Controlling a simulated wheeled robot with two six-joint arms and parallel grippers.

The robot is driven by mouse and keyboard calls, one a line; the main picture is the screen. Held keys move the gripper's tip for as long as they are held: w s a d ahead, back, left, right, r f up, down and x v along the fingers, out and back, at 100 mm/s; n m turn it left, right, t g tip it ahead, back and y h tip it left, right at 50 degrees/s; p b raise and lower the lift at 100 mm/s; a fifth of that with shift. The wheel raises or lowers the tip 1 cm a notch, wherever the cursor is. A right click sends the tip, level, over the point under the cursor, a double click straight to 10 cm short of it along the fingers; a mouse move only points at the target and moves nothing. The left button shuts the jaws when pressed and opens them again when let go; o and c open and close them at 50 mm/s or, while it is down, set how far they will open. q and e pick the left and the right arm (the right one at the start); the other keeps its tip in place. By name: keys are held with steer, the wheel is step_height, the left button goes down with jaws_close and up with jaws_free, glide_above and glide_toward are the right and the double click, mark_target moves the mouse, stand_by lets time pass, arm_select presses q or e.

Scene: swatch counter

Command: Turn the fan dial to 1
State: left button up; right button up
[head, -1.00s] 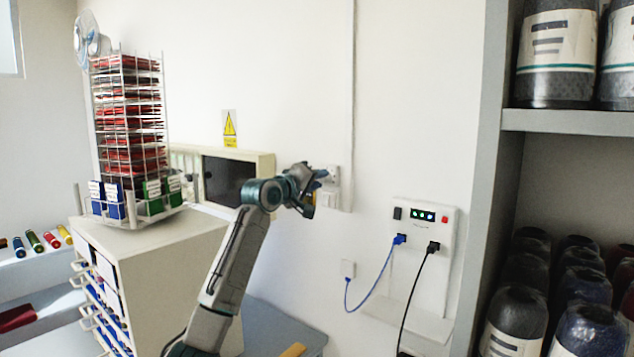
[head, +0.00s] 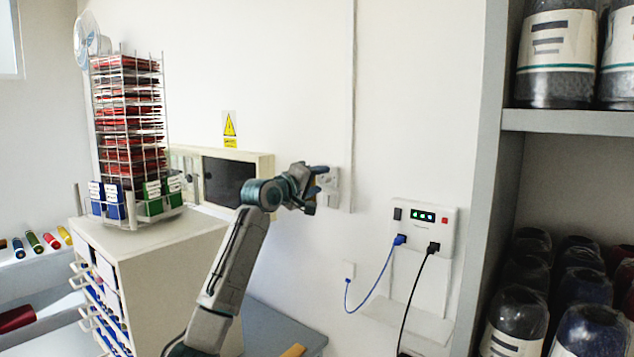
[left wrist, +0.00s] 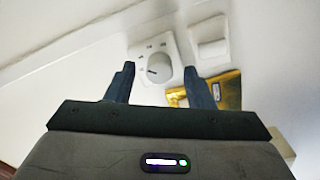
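The fan dial (left wrist: 159,67) is a round pale knob on a white wall plate in the left wrist view. A dark mark shows on its left part; the marks around it are too small to read. My left gripper (left wrist: 159,70) is open, with its dark fingers to the left and right of the knob in that view. I cannot tell whether they touch it. In the head view my left gripper (head: 314,187) is at the wall and partly covers the dial's plate (head: 331,174). My right gripper is not in view.
A white switch (left wrist: 211,50) sits beside the dial. A gold-coloured object (left wrist: 217,92) shows near the right finger. In the head view, a powered panel (head: 424,229) with cables is to the right, a swatch rack (head: 130,120) and a warning sign (head: 229,129) to the left.

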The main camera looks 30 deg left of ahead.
arm_select(q)
steer(key=shift+s+f+b, duration=0.15)
steer(key=shift+s+b, duration=0.2)
steer(key=s+b, duration=0.5)
steer(key=s, duration=0.5)
steer(key=shift+a, duration=0.4)
